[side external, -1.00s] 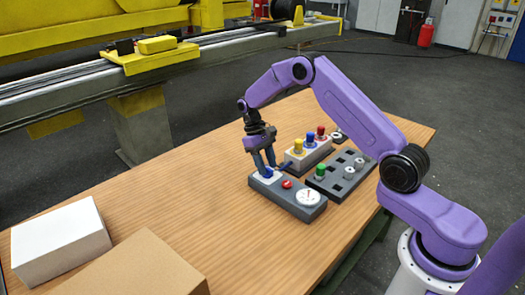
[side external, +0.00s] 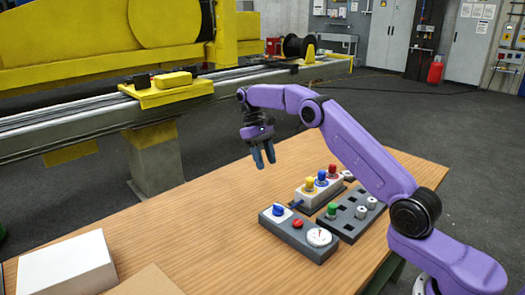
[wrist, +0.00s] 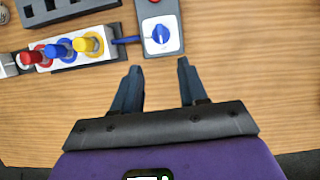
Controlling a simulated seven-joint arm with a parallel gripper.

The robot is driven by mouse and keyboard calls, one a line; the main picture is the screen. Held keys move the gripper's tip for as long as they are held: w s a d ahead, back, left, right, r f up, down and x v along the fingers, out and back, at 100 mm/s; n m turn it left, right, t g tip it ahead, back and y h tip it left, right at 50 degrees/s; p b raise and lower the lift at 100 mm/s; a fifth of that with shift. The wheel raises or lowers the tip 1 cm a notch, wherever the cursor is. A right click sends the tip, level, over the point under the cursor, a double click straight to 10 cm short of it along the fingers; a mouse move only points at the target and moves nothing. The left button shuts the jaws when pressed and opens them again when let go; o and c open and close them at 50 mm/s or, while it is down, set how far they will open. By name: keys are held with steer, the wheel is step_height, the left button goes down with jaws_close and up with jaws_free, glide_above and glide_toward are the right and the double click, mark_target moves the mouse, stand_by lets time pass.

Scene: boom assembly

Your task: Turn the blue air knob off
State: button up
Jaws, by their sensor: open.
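The blue air knob (side external: 278,210) sits on a white plate at the left end of a dark grey control box (side external: 300,237). It also shows at the top of the wrist view (wrist: 160,34), its ridge slightly tilted; I cannot tell which setting it marks. My gripper (side external: 264,160) is open and empty, raised above the table and apart from the knob. In the wrist view my fingertips (wrist: 158,66) stand apart, just below the knob in the picture.
The box also carries a red button (side external: 298,223) and a round white gauge (side external: 319,237). Beside it are a white block (side external: 318,190) with yellow, blue and red plugs and a dark slotted panel (side external: 351,214). A white box (side external: 66,266) lies front left. The table's middle is clear.

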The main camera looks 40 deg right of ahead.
steer(key=shift+v, duration=1.2)
steer(key=shift+r, duration=0.1)
steer(key=s+a+r+n+t+h, duration=0.1)
steer(key=s+a+r+n, duration=0.2)
steer(key=s+a, duration=0.5)
steer(key=s+a+r+n+t, duration=0.2)
steer(key=s+a+r+n, duration=0.1)
steer(key=s+a, duration=0.45)
steer(key=s+d+f+n, duration=0.1)
steer(key=s+f+n, duration=0.1)
steer(key=s, duration=0.7)
steer(key=s+d+f+n+t+y, duration=0.1)
steer(key=s+d+f+n, duration=0.1)
steer(key=s, duration=0.7)
steer(key=s+d+f+n, duration=0.1)
steer(key=s+f+n, duration=0.1)
steer(key=s, duration=0.8)
steer(key=shift+d+t, duration=0.3)
steer(key=shift+d, duration=0.1)
steer(key=shift+w, duration=0.1)
